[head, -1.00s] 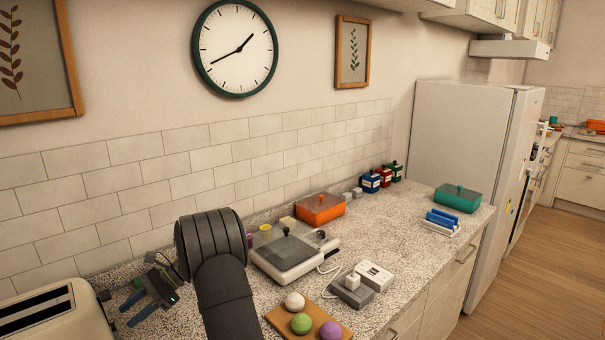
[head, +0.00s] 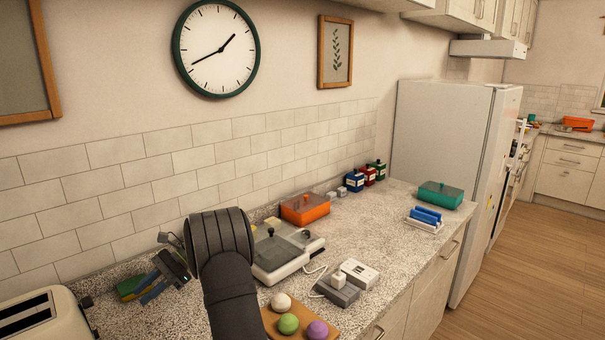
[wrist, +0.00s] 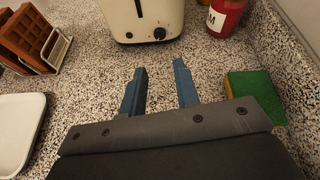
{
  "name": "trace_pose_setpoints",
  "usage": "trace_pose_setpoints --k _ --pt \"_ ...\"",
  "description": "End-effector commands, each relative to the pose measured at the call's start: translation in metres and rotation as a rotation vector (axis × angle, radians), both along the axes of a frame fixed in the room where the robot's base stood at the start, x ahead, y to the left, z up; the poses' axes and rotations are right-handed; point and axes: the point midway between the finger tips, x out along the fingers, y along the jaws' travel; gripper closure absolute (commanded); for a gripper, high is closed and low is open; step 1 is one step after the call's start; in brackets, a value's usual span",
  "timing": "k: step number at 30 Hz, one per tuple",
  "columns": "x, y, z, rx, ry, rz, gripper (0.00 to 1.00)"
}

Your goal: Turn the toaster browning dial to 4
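The cream toaster (head: 45,318) stands at the lower left edge of the head view, partly cut off. In the wrist view the toaster (wrist: 122,20) is at the top, with its front facing me. A dark round dial (wrist: 159,33) sits low on that front; its setting is too small to read. In the head view my gripper (head: 155,285) is right of the toaster, partly hidden by my arm.
A green and yellow sponge (wrist: 255,95) lies right of my gripper. A red jar (wrist: 226,15) stands right of the toaster. Speckled counter between fingers and toaster is clear.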

Motion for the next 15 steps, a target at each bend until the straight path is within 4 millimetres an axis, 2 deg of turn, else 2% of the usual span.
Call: trace_pose_setpoints --k 1,4,15 --pt "-0.002 0.001 -0.001 0.011 -0.001 0.000 0.81" --pt "-0.008 0.005 -0.005 0.066 -0.018 0.001 1.00" --pt "-0.036 0.024 -0.021 0.337 -0.134 -0.032 1.00"
